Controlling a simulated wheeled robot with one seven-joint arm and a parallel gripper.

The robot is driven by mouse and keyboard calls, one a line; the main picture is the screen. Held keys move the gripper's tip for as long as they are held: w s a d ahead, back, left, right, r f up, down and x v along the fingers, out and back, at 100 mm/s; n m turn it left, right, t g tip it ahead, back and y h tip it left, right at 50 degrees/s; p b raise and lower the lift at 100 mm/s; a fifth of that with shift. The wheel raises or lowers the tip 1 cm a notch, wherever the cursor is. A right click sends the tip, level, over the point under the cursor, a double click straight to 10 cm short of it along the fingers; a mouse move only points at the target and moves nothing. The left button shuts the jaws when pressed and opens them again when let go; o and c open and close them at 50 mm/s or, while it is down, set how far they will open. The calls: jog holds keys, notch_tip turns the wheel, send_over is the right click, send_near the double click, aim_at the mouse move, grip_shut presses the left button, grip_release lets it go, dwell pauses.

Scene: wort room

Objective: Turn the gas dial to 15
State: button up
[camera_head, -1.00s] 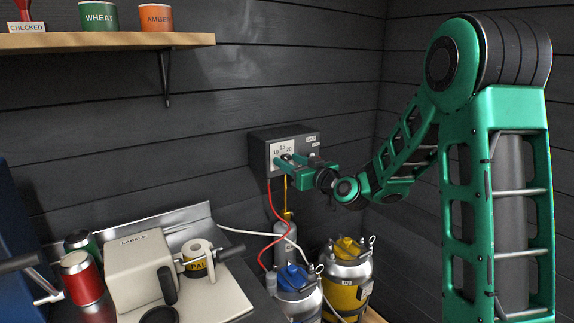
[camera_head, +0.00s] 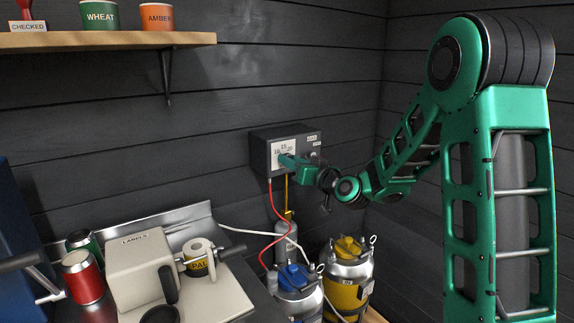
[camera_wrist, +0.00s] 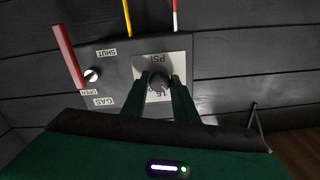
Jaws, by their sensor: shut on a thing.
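The gas box (camera_head: 260,152) is a dark grey panel on the back wall. Its white dial plate (camera_head: 279,146) shows the numbers 10, 15 and 20 in the head view. In the wrist view the plate (camera_wrist: 178,55) appears upside down and reads PSI. The dark round dial knob (camera_wrist: 158,80) sits at its middle. My gripper (camera_wrist: 160,88) has one green finger on each side of the knob and is shut on it. In the head view my gripper (camera_head: 288,161) covers the knob, and I cannot tell its pointer's setting.
Beside the dial, a red handle (camera_wrist: 68,56) sits by OPEN and SHUT labels. A red hose (camera_head: 271,215) hangs from the box. Blue-topped (camera_head: 294,278) and yellow (camera_head: 347,272) kegs stand below. The label machine (camera_head: 143,268) is on the bench at left.

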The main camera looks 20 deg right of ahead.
jog(key=m, duration=0.7)
jog(key=shift+f, duration=0.1)
dwell(0.6)
jog(key=o, duration=1)
jog(key=shift+s, duration=0.1)
jog(key=v, duration=1)
jog(key=shift+s+d, duration=0.15)
jog(key=shift+s, duration=0.15)
